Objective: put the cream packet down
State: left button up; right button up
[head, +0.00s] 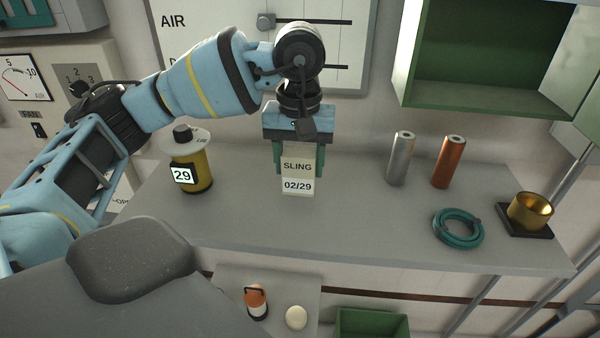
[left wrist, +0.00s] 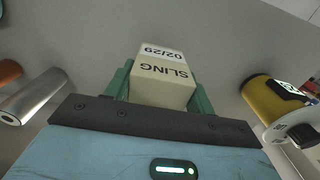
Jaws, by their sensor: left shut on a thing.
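The cream packet (head: 298,168), labelled SLING 02/29, is upright between the green fingers of my left gripper (head: 297,160). The gripper is shut on its sides from above. In the head view the packet is over the grey shelf (head: 360,228); I cannot tell whether its base touches the surface. In the left wrist view the packet (left wrist: 163,80) is between the two fingers (left wrist: 163,88), with its label showing. My right gripper is not in view.
A yellow canister (head: 195,170) marked 29 stands left of the packet. To the right are a silver cylinder (head: 400,160), a copper cylinder (head: 448,163), a teal coil (head: 458,229) and a brass cup (head: 530,210). The shelf between packet and coil is clear.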

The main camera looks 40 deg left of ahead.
aim_at(300, 175)
pick_arm(q)
jog(key=shift+w+a, duration=0.1)
jog(key=shift+w, duration=0.15)
jog(key=shift+w+f, duration=0.1)
jog(key=shift+f, duration=1.7)
jog(key=shift+f, duration=0.1)
jog(key=shift+f, duration=0.15)
jog(key=o, duration=1)
jog(key=shift+o, duration=0.4)
notch_tip(300, 175, up, 13)
jog(key=shift+f+p, duration=0.2)
jog(key=shift+p, duration=0.2)
